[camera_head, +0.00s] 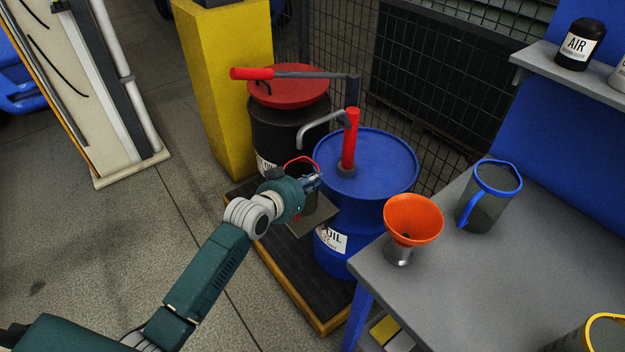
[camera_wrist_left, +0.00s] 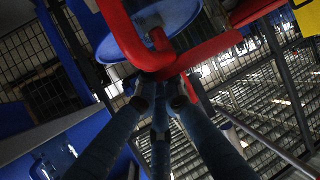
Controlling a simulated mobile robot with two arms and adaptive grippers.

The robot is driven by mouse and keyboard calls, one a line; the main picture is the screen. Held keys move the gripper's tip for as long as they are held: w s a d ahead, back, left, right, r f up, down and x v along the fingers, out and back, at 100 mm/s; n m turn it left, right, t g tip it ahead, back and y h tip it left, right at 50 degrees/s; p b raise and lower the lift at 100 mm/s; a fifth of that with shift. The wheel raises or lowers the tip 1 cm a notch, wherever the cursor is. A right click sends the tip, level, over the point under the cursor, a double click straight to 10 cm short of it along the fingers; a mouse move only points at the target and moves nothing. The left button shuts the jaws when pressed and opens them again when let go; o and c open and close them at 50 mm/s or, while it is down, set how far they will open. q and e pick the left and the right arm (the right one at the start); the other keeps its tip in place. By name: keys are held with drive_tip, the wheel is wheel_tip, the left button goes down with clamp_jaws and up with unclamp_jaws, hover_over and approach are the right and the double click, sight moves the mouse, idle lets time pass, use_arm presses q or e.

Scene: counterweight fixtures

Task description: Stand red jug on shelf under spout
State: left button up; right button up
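The red jug shows in the head view as a red rim (camera_head: 301,162) behind my left gripper, with most of its grey body hidden. It is over or on a small grey shelf (camera_head: 312,222) at the front of the drums; I cannot tell if it touches. A bent grey spout (camera_head: 320,126) is above it. My left gripper (camera_head: 312,181) is at the jug. In the left wrist view its fingertips (camera_wrist_left: 160,92) are close to a thick red handle (camera_wrist_left: 152,62); whether they grip it is unclear. My right gripper is not in view.
A blue oil drum (camera_head: 385,178) with a red pump post stands behind the gripper, beside a dark drum (camera_head: 278,122) with a red lid. The grey bench (camera_head: 470,285) on the right holds an orange funnel (camera_head: 412,218), a blue-rimmed jug (camera_head: 485,205) and a yellow-rimmed jug (camera_head: 592,335).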

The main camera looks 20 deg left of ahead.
use_arm(q)
drive_tip(key=shift+o, duration=1.3)
drive_tip(key=shift+s, duration=0.1)
drive_tip(key=v, duration=1.2)
drive_tip(key=s+f+n+g+y, duration=0.1)
drive_tip(key=s+f, duration=0.1)
drive_tip(key=f, duration=0.8)
drive_tip(key=s+f+y, duration=0.1)
drive_tip(key=s+f, duration=0.1)
drive_tip(key=f, duration=0.7)
drive_tip(key=s+a+f+g+y, duration=0.1)
drive_tip(key=s+f+g, duration=0.1)
drive_tip(key=s+f, duration=0.7)
drive_tip(key=s+a+f+g, duration=0.1)
drive_tip(key=s+f+g, duration=0.3)
drive_tip(key=f, duration=0.9)
drive_tip(key=s+f+g, duration=0.1)
drive_tip(key=s+f, duration=0.4)
drive_tip(key=s, duration=0.5)
drive_tip(key=s+a+f+g, duration=0.1)
drive_tip(key=s+f, duration=0.3)
drive_tip(key=s, duration=0.7)
drive_tip(key=s+f+g, duration=0.2)
drive_tip(key=s+f, duration=0.3)
drive_tip(key=s, duration=0.5)
drive_tip(key=shift+s+a+f+g+y, duration=0.15)
drive_tip(key=shift+a+f+g+y, duration=0.15)
drive_tip(key=shift+a+f+y, duration=0.1)
